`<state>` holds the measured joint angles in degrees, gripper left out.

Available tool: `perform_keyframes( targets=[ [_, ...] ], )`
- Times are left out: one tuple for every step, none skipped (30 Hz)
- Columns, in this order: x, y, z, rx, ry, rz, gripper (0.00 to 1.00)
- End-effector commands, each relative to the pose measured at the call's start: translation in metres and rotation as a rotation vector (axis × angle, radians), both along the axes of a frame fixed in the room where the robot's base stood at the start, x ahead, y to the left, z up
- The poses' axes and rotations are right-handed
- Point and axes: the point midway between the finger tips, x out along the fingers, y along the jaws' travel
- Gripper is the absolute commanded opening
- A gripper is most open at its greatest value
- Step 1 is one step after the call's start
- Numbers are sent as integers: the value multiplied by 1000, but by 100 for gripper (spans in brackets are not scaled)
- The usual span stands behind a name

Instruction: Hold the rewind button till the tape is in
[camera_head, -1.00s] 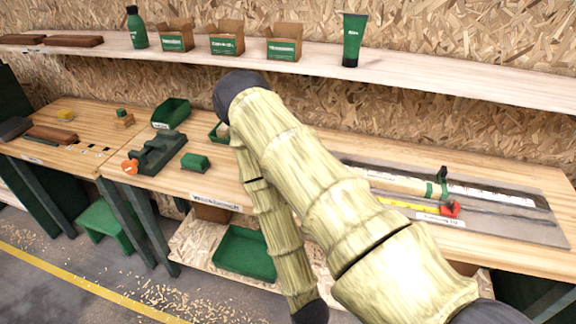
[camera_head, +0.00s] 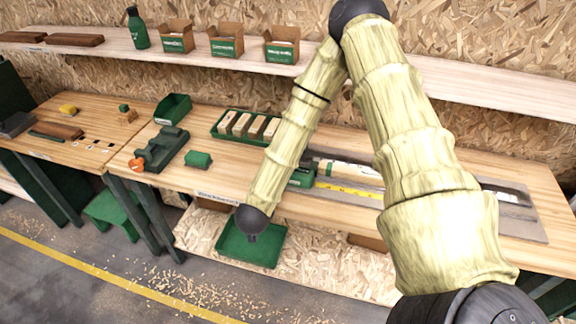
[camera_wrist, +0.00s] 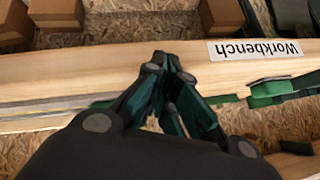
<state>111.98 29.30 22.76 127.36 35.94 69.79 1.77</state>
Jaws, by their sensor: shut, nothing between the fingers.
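The tape measure's yellow tape (camera_head: 348,190) lies drawn out along the right part of the workbench in the head view. A green body (camera_head: 302,178), apparently its case, sits at the tape's left end, partly behind my forearm. The tape's far end is hidden by my arm. I cannot make out the rewind button. My gripper (camera_wrist: 172,62) is shut and empty in the wrist view, over the front edge of the workbench. In the head view it is a small dark shape below the wrist joint, apart from the case.
The workbench (camera_head: 175,178) holds a green block (camera_head: 198,160), a dark green vise-like tool (camera_head: 160,148) and a green tray (camera_head: 217,128) of wooden blocks. A metal plate (camera_head: 515,215) lies at the right. A green bin (camera_head: 250,252) stands on the lower shelf. A shelf (camera_head: 480,98) runs above.

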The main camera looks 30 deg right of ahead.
Motion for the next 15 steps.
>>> perform_keyframes(
  targets=[
    [15, -13, 18, 5, -39, -81, 0],
    [23, -21, 28, 6, -59, -129, 0],
    [32, -31, 42, 8, -84, -194, 0],
    [38, -39, 53, 10, -101, -243, 0],
    [43, -47, 63, 11, -117, -292, 0],
    [49, -58, 78, 14, -136, -356, 0],
    [53, -67, 88, 17, -149, -405, 0],
    [57, -75, 98, 21, -161, -452, 0],
    [60, -85, 112, 26, -174, -513, 0],
    [62, -93, 122, 30, -183, -558, 0],
    [64, -100, 131, 35, -190, -600, 0],
    [64, -109, 143, 40, -196, -651, 0],
    [65, -115, 151, 44, -200, -688, 0],
    [65, -121, 158, 48, -203, -721, 0],
    [65, -128, 166, 53, -207, -759, 0]
  ],
)
